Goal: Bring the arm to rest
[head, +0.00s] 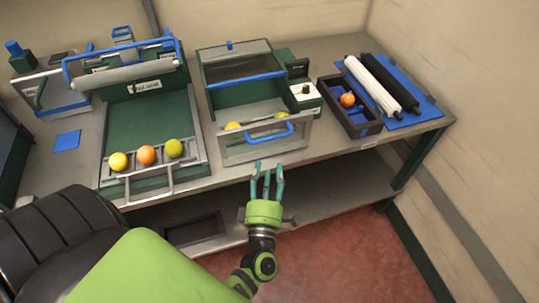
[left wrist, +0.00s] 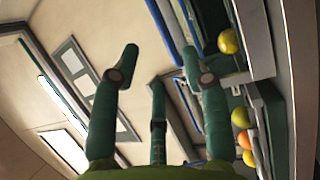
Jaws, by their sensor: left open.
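My left gripper (head: 266,178) is open and empty, with its teal fingers spread and pointing toward the bench's front edge. It hangs in front of the blue-handled middle bin (head: 237,151), apart from it. In the left wrist view the gripper's fingers (left wrist: 157,75) stand apart with nothing between them. A yellow fruit (head: 119,161), an orange fruit (head: 146,155) and a yellow-green fruit (head: 174,148) lie in a row at the front of the left green tray (head: 140,115). Yellow fruits (head: 233,126) show in the middle bin. An orange (head: 348,100) sits in the dark tray (head: 360,131). My right gripper is not in view.
The grey bench (head: 330,50) has a lower shelf (head: 325,190). A white roller (head: 372,88) and a black roller (head: 390,82) lie on a blue mat (head: 425,108) at the right. Red floor (head: 350,255) in front of the bench is clear.

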